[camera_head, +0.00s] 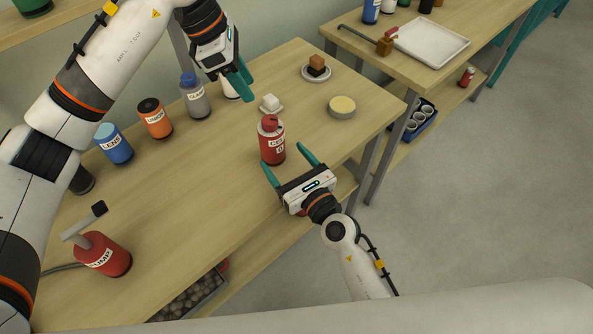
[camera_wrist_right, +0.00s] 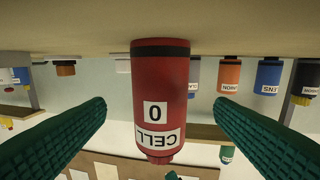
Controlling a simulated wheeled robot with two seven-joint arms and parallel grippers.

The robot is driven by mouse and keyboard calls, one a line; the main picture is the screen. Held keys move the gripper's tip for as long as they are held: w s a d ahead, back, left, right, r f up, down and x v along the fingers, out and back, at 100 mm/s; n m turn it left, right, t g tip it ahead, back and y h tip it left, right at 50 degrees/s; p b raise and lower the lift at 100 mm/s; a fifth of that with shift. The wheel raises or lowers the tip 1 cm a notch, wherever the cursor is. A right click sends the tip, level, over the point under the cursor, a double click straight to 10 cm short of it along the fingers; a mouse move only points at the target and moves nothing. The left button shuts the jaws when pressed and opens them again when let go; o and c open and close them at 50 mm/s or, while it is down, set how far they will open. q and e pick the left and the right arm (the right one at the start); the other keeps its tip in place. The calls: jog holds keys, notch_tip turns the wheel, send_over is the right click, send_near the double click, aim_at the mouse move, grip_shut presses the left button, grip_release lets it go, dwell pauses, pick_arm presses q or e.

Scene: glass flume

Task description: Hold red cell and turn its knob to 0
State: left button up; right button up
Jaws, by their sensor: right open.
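The red cell (camera_head: 272,147) stands upright on the wooden table, with a red knob (camera_head: 269,123) on top and a white label. In the right wrist view the red cell (camera_wrist_right: 160,85) appears upside down, its label reading CELL with 0. My right gripper (camera_head: 285,158) is open, its teal fingers reaching toward the cell from the near side. In the wrist view the fingers (camera_wrist_right: 160,108) are on either side of the cell with gaps. My left gripper (camera_head: 246,94) is above the table, up and left of the cell, apart from it; its finger gap is unclear.
Grey (camera_head: 195,97), orange (camera_head: 154,118) and blue LENS (camera_head: 114,144) bottles stand left of the cell. A red pump (camera_head: 103,254) is at the lower left. Table between is clear.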

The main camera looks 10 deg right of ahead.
aim_at(269, 139)
jog(key=x, duration=0.8)
